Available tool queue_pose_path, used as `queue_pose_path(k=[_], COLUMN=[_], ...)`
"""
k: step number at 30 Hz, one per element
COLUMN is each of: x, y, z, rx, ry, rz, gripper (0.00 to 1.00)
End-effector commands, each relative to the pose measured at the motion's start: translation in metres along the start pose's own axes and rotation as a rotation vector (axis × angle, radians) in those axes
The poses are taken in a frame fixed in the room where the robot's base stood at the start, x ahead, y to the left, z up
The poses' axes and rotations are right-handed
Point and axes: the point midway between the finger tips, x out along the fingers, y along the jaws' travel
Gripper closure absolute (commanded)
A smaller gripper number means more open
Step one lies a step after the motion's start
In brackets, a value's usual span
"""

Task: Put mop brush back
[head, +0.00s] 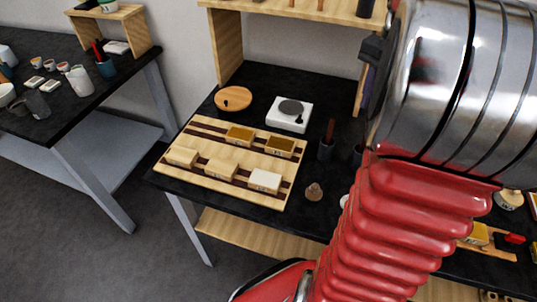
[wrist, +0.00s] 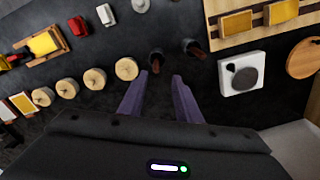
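In the wrist view, my gripper (wrist: 160,76) has its two purple fingers apart, with nothing between them. Part of it shows in the head view behind my arm. Past the fingertips are two dark cups holding brown handles: one cup (wrist: 156,58) nearly in line with the gap, the other (wrist: 194,48) to its right. In the head view, one dark cup (head: 326,150) holds an upright reddish-brown handle (head: 331,129). The second cup (head: 357,155) is partly hidden by my arm. I cannot tell which handle, if any, is the mop brush.
A wooden board (head: 206,182) with several blocks and gold trays lies on the black table. A white scale (head: 289,114) and round wooden piece (head: 233,98) stand behind it. Several round wooden pieces (wrist: 94,78) line the wrist view's left. A shelf (head: 290,10) overhangs the back.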

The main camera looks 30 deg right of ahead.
Motion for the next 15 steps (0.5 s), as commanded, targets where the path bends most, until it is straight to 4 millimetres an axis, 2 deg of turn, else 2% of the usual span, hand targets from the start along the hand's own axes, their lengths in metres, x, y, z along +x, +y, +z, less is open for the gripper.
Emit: queue_pose_path(k=[5, 9, 15], x=[-0.008, -0.013, -0.015], y=[-0.028, -0.052, -0.076], z=[0.038, 0.083, 0.150], rx=[-0.132, -0.287, -0.511], ry=[0.044, 0.095, 0.167], rz=[-0.023, -0.052, -0.099], gripper=[0.69, 0.69, 0.69])
